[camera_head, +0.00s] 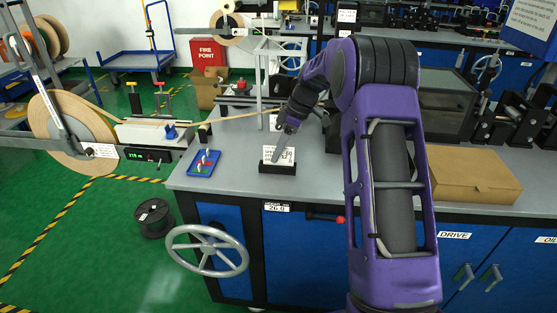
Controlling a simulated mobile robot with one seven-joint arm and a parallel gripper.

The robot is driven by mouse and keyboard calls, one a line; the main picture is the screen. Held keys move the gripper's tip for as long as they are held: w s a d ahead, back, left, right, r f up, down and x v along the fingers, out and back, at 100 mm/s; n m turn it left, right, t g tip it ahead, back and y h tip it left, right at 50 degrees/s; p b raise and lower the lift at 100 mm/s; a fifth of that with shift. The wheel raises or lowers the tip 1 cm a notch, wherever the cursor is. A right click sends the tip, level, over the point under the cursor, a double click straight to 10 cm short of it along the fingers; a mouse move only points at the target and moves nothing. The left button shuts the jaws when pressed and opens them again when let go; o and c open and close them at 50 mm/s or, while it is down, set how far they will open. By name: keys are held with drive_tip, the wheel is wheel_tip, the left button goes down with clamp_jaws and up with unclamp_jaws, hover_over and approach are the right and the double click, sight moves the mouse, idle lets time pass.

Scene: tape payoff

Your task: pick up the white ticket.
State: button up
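The white ticket (269,155) carries dark print. It stands upright in a low black holder (277,168) near the front edge of the grey workbench. Only one grey finger shape shows clearly.
A blue tray (203,163) with small items lies left of the holder. A cardboard box (470,174) sits on the bench at right. A tape reel (78,128) and a grey handwheel (207,250) stand at left. Bare bench lies right of the tray.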

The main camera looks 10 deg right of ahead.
drive_tip(key=shift+f, duration=0.1)
clamp_jaws()
idle(0.4)
